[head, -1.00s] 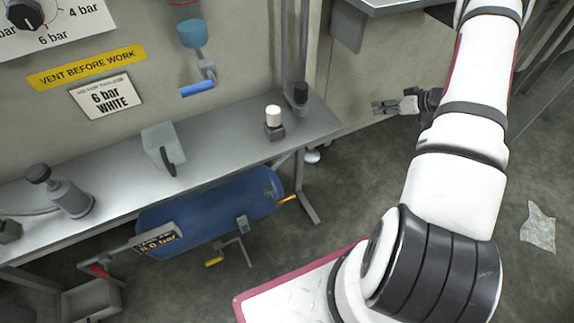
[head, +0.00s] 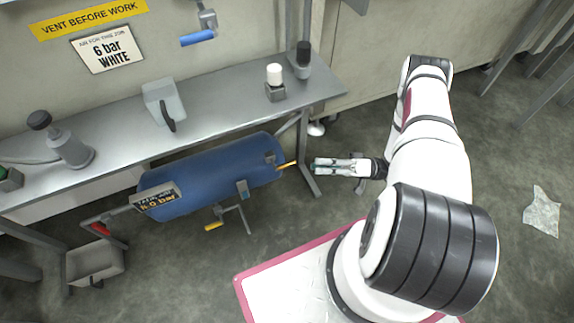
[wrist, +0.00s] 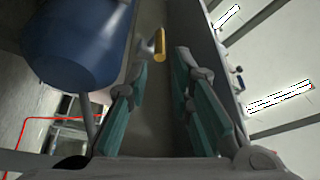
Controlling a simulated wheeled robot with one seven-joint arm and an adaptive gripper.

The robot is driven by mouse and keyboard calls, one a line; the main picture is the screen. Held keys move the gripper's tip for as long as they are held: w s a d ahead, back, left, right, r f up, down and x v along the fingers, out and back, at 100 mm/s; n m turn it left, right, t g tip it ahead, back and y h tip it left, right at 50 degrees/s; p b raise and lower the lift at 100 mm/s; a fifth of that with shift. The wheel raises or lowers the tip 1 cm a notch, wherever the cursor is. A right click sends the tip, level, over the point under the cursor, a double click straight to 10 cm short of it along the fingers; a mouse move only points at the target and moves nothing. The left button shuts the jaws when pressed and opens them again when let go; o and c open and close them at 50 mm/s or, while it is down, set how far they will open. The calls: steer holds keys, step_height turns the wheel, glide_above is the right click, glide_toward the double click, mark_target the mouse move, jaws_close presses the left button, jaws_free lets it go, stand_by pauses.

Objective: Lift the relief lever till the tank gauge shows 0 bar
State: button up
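A blue tank (head: 210,178) lies under the bench; it fills the upper left of the wrist view (wrist: 75,40). A yellow-orange lever (head: 287,165) sticks out of its right end, roughly level. In the wrist view this lever (wrist: 160,45) shows ahead, between the lines of my two fingers. The tank gauge (head: 158,200) is a dark display on the tank's left end; it ends in ".0 bar", its first digit is unclear. My gripper (head: 318,165) is open and empty, pointing left at the lever from a short way off, not touching it.
Another yellow handle (head: 214,227) hangs below the tank. The bench (head: 215,100) and its right leg (head: 309,165) stand close to the lever and my gripper. A grey bin (head: 95,263) stands at lower left.

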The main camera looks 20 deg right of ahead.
mark_target(287, 163)
steer(key=b+x, duration=0.2)
steer(key=x, duration=0.8)
steer(key=shift+w+a+r, duration=0.1)
steer(key=shift+a+r, duration=0.05)
steer(key=shift+a, duration=0.1)
steer(key=shift+c, duration=0.2)
jaws_close()
